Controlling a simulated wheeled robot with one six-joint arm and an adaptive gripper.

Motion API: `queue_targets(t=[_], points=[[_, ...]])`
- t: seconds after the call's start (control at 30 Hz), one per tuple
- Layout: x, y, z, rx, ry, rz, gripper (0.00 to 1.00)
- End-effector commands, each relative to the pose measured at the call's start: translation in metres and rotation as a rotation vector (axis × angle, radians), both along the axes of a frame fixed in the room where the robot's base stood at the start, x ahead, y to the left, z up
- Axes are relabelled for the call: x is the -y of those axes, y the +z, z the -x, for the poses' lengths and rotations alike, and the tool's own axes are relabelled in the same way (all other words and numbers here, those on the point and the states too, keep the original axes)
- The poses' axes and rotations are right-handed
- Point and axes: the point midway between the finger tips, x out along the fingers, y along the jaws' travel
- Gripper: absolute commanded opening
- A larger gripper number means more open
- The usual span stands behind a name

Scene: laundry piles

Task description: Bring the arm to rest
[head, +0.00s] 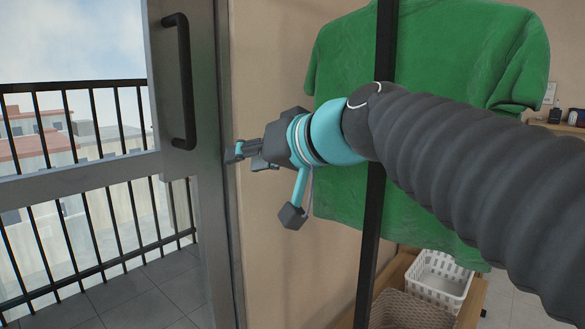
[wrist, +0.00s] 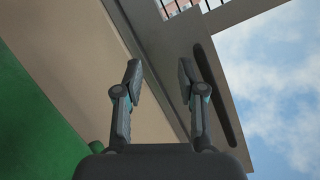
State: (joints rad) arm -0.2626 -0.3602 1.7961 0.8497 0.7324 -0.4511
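My arm reaches in from the right in the head view, and my gripper (head: 236,153) points left toward the frame edge of the glass door (head: 221,120). In the wrist view my gripper (wrist: 160,80) has its two fingers apart with nothing between them. The door frame and beige wall (wrist: 75,60) lie beyond the fingers. I cannot tell the exact gap between the fingertips and the door frame. My arm hides part of a green shirt (head: 450,55) and a black upright pole (head: 369,240).
The door has a dark vertical handle (head: 180,80). Behind it is a balcony with a black railing (head: 75,86). A white basket (head: 438,278) and a woven basket (head: 410,311) stand low at the right. Small items sit on a shelf (head: 555,127) at far right.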

Motion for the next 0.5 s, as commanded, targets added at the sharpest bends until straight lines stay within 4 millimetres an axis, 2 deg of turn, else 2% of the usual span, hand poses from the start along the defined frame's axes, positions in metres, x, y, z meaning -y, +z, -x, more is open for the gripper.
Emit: queue_targets(t=[0.03,0.1,0.2,0.4,0.5], points=[[0.013,-0.027,0.007,-0.068,-0.031,0.050,0.40],[0.034,-0.067,0.017,-0.159,-0.077,0.124,0.40],[0.067,-0.119,0.037,-0.277,-0.152,0.228,0.40],[0.143,-0.206,0.093,-0.462,-0.308,0.447,0.40],[0.178,-0.236,0.123,-0.516,-0.366,0.553,0.40]])
